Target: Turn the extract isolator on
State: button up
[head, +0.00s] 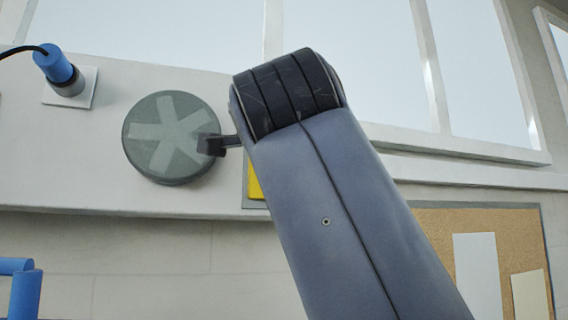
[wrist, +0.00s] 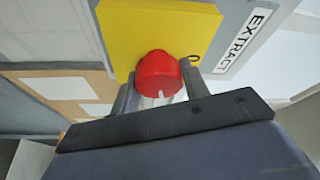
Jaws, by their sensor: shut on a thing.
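The extract isolator is a red rotary knob (wrist: 158,74) on a yellow plate (wrist: 205,32), in the wrist view. A label reading EXTRACT (wrist: 243,40) is beside the plate on a grey panel. My gripper (wrist: 160,92) is shut on the red knob, with one finger on each side of it. A pale mark shows on the knob's near edge. In the head view my arm covers the knob, and only a strip of the yellow plate (head: 255,183) shows beside the arm.
A round grey-green disc (head: 171,138) with a pale star pattern is on the wall left of my arm. A blue plug with a black cable (head: 55,66) is further left. A cork board (head: 520,235) with papers is at lower right. Windows are above.

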jog(key=shift+m+g+p, duration=0.4)
jog(key=shift+m+p, duration=0.1)
jog(key=shift+m, duration=0.6)
jog(key=shift+f, duration=0.15)
jog(key=o, duration=1)
jog(key=shift+c, duration=0.2)
jog(key=s+a+b, duration=0.1)
jog(key=s, duration=0.9)
jog(key=shift+s+b, duration=0.35)
jog(key=shift+s, duration=0.05)
jog(key=shift+w+a, duration=0.1)
jog(key=shift+w, duration=0.05)
